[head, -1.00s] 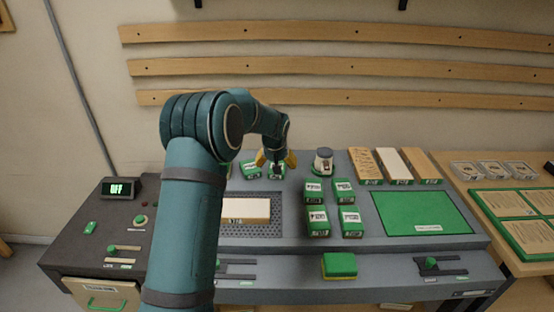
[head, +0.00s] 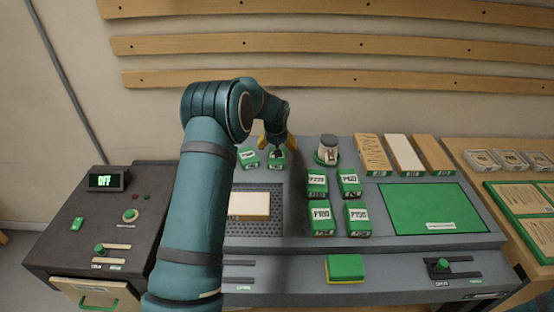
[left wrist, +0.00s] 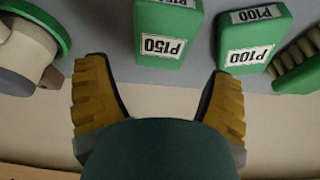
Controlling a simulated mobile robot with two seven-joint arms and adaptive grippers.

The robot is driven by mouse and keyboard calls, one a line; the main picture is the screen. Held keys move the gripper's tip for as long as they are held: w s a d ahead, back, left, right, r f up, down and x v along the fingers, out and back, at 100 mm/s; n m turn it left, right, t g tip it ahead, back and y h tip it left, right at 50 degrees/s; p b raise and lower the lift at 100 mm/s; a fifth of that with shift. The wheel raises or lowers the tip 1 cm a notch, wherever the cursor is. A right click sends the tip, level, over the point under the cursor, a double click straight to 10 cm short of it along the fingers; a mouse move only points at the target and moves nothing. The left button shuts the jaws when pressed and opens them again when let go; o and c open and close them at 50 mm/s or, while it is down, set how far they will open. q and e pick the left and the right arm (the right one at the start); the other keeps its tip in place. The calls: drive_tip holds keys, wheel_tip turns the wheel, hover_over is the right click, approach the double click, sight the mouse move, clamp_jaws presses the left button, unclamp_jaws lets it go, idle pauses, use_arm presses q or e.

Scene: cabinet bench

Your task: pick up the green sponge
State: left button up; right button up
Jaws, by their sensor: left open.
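The green sponge (head: 345,267), green on top with a yellow lower layer, lies on the front ledge of the grey bench in the head view, right of the middle. My left gripper (head: 277,142) has yellow fingers and is far behind the sponge, by two green labelled blocks at the back. In the left wrist view its fingers (left wrist: 158,85) are spread apart with nothing between them. Blocks labelled P150 (left wrist: 165,30) and P100 (left wrist: 250,38) are beyond the fingertips. The sponge is not in the wrist view. My right gripper is not in view.
Several labelled green blocks (head: 317,185) stand behind the sponge. A sliding handle (head: 440,265) is to its right. A white-topped block (head: 249,205) lies on a perforated plate. The ledge around the sponge is clear.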

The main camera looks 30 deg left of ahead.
use_arm(q)
drive_tip(key=x, duration=0.6)
drive_tip(key=shift+w+a+f+b, duration=0.1)
drive_tip(key=shift+a+f+b, duration=0.05)
drive_tip(key=shift+f+b, duration=0.2)
drive_tip(key=shift+r, duration=0.1)
drive_tip(key=shift+c, duration=0.3)
drive_tip(key=c, duration=0.6)
drive_tip(key=shift+c, duration=0.2)
